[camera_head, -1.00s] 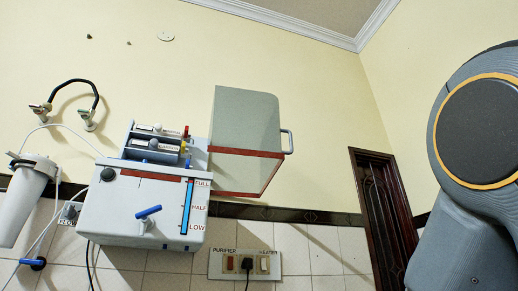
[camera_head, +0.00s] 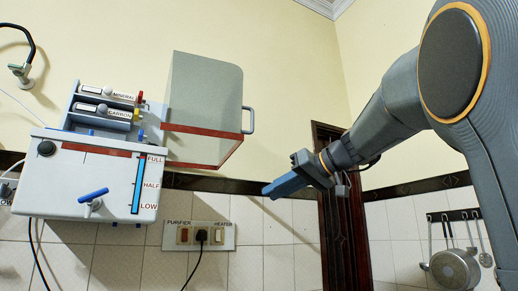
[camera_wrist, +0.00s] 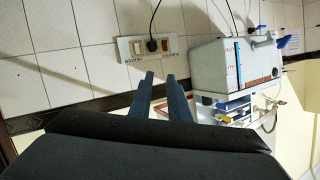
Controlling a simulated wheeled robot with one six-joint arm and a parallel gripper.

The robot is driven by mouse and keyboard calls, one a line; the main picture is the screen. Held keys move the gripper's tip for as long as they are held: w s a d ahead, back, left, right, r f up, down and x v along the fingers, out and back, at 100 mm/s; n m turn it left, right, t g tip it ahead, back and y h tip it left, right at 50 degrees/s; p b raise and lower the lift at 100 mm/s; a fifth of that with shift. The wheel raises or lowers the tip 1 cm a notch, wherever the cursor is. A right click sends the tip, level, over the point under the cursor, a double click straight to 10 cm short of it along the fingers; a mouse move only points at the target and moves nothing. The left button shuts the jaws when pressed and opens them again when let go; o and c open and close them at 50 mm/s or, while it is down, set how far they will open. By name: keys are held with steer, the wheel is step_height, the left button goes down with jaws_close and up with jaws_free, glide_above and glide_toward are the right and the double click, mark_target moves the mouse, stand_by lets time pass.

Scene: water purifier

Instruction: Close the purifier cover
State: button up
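The purifier (camera_head: 100,185) is a white box on the wall at the left, with a blue tap and a level gauge. Its cover (camera_head: 203,95) is translucent grey with a red band along its lower edge and stands swung open to the right. The cover's handle (camera_head: 249,120) is on its right edge. The purifier also shows inverted in the wrist view (camera_wrist: 220,65). My gripper (camera_head: 268,192) is apart from the cover, below and right of the handle in the picture. The wrist view shows its two fingers (camera_wrist: 160,77) apart with nothing between them.
A switch panel (camera_head: 199,236) with a black plug is on the tiles below the cover. Mineral and carbon cartridges (camera_head: 104,107) show in the uncovered top. A dark door (camera_head: 335,215) and hanging pans (camera_head: 455,268) are at the right. Open air separates my gripper from the cover.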

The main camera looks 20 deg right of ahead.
steer(key=s+r+n+t+y+p, duration=0.15)
steer(key=s+r, duration=0.25)
steer(key=r, duration=0.6)
steer(key=s+r+n+t+y, duration=0.1)
steer(key=s+r+n+y, duration=0.15)
steer(key=r, duration=0.75)
steer(key=p+x, duration=0.3)
steer(key=x, duration=0.4)
steer(key=shift+a+n+h+p, duration=0.35)
steer(key=shift+a+n+h, duration=0.05)
steer(key=shift+a, duration=0.2)
steer(key=shift+c, duration=0.3)
jaws_close()
